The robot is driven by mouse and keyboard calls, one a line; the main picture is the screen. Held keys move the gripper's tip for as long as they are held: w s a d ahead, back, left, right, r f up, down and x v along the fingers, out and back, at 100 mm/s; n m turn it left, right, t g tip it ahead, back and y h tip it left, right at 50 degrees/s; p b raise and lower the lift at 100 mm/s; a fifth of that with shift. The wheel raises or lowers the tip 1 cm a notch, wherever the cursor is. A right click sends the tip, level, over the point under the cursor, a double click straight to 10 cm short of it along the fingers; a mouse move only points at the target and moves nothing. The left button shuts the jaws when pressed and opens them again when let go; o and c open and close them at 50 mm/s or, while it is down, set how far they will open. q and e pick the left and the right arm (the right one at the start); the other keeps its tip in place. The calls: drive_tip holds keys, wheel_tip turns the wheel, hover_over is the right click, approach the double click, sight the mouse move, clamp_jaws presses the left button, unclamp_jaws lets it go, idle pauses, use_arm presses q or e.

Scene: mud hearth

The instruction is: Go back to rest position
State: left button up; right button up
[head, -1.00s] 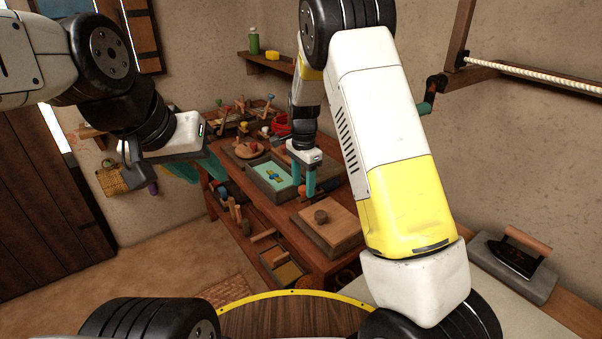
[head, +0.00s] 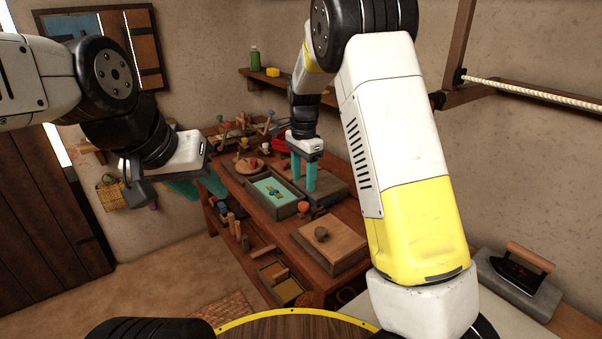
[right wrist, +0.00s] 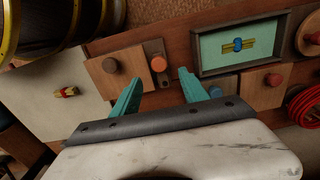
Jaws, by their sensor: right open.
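My right gripper (head: 304,187) hangs fingers down over the back part of the wooden workbench, just right of the grey tray. Its two teal fingers are apart with nothing between them, as the right wrist view (right wrist: 160,78) also shows. My left gripper (head: 197,190) is at the left, in the air left of the bench. Its teal fingers spread apart and look empty, partly hidden behind its own palm. Both arms are raised and bent in front of me.
The workbench (head: 285,233) carries a grey tray (head: 289,210) with a teal inside and a small blue-yellow item. A wooden block with a round knob (head: 321,234) sits nearer. An iron (head: 520,272) stands at right. A wall shelf (head: 262,80) is behind; open floor lies left.

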drive_tip(key=s+d+r+n+t+y, duration=0.1)
drive_tip(key=s+d+r+n, duration=0.25)
drive_tip(key=s+r, duration=0.35)
drive_tip(key=s+d+r+n+t+y, duration=0.2)
drive_tip(key=s+d+r, duration=0.2)
drive_tip(key=s+r, duration=0.3)
drive_tip(key=s+d+r+n+t, duration=0.1)
drive_tip(key=s+n, duration=0.5)
drive_tip(key=s, duration=0.8)
drive_tip(key=shift+s+d+r+t+h, duration=0.15)
drive_tip(key=shift+d+r+t+h, duration=0.2)
drive_tip(key=shift+d+t, duration=0.65)
drive_tip(key=shift+o, duration=0.2)
drive_tip(key=shift+a+n, duration=0.15)
drive_tip(key=shift+n, duration=0.1)
